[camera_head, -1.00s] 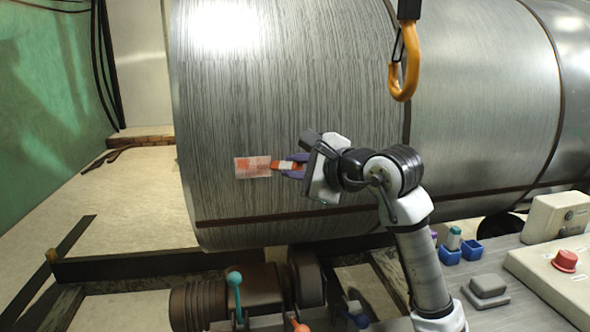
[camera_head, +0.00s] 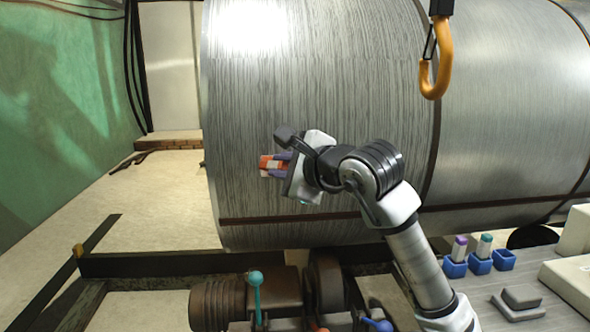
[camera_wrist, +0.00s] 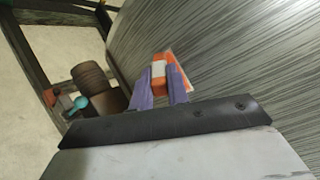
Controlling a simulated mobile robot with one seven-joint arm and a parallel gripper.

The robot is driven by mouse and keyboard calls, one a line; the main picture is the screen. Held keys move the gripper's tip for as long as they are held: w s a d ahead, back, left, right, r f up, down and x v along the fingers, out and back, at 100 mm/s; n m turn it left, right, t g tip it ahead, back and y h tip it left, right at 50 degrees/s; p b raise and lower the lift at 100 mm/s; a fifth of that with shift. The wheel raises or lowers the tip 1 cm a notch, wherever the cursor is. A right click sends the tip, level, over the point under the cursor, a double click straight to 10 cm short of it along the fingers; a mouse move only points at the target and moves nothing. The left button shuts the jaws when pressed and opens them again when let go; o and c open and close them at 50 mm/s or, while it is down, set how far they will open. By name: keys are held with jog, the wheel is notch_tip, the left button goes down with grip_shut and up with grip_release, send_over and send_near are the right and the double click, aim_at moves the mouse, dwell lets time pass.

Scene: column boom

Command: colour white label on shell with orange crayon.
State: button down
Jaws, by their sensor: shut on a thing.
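The shell (camera_head: 330,110) is a big grey brushed-metal cylinder filling the upper middle of the head view. My gripper (camera_head: 279,166) is at the shell's left part, its purple fingers shut on the orange crayon (camera_wrist: 158,69), which has a white band. The crayon points left along the shell in the head view. The label (camera_head: 264,159) is mostly hidden behind the crayon and fingers; what shows of it looks orange. In the wrist view an orange patch with a pale edge (camera_wrist: 184,66) shows beside the crayon. I cannot tell whether the tip touches it.
An orange hook (camera_head: 436,75) hangs at the upper right, clear of my arm. Blue holders (camera_head: 480,264) with purple and green crayons, one holder empty, stand on the bench at right. A teal-knobbed lever (camera_head: 256,285) stands below the shell.

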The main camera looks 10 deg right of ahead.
jog(key=shift+a, duration=0.45)
jog(key=shift+s, duration=0.1)
jog(key=shift+s+a+f+b, duration=0.1)
jog(key=shift+s+b, duration=0.65)
jog(key=shift+s, duration=0.7)
jog(key=shift+s+f+b, duration=0.1)
jog(key=shift+s+b, duration=0.6)
jog(key=shift+s, duration=0.7)
